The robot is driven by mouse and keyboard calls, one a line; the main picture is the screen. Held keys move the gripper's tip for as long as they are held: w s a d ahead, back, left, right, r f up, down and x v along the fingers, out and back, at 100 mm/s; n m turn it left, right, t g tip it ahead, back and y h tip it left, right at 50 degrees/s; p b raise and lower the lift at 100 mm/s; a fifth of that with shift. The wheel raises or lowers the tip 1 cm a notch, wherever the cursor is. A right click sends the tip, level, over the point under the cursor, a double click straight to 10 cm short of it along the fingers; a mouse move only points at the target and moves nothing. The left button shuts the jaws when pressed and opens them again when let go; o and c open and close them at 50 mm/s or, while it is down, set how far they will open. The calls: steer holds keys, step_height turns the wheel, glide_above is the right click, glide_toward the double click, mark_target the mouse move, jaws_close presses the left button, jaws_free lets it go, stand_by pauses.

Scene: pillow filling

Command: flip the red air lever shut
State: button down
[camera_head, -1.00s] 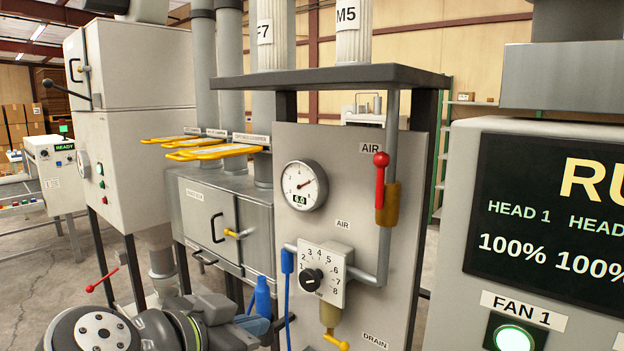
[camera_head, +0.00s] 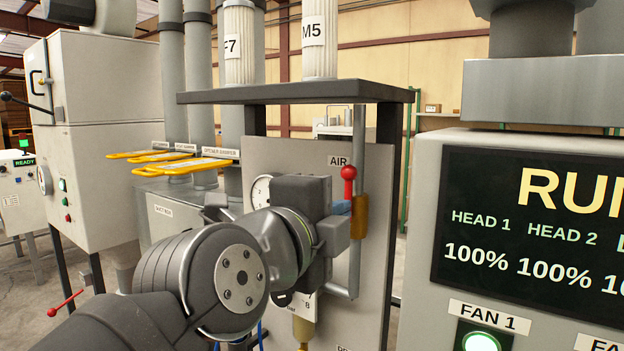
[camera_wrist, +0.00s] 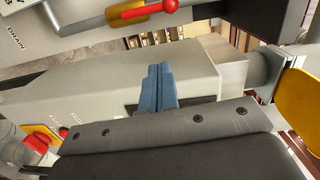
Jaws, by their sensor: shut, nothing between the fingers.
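The red air lever (camera_head: 349,180) stands upright beside the vertical grey pipe, its round knob at the top, under the AIR label. Its brass valve body (camera_head: 361,217) sits on the pipe just below. In the wrist view the red lever (camera_wrist: 150,11) and brass body (camera_wrist: 124,16) show at the top edge. My gripper (camera_head: 343,208) is just left of the valve, close to the lever's lower part; the head view does not tell whether they touch. In the wrist view my gripper's blue fingers (camera_wrist: 160,68) are together and empty, apart from the lever.
My arm covers most of the gauge (camera_head: 260,191) and the regulator. A dark shelf (camera_head: 300,92) juts out above the panel (camera_head: 290,150). Yellow gate handles (camera_head: 185,167) stick out at the left. The grey display cabinet (camera_head: 424,230) stands close on the right.

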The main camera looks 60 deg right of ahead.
mark_target(348, 195)
steer(key=shift+s+d+r+m+g+h, duration=0.25)
steer(key=shift+s+r+m+g+h, duration=0.05)
steer(key=shift+s+r+m, duration=0.55)
steer(key=w+d, duration=0.4)
steer(key=d, duration=0.6)
steer(key=shift+w+d, duration=0.25)
steer(key=shift+d, duration=0.15)
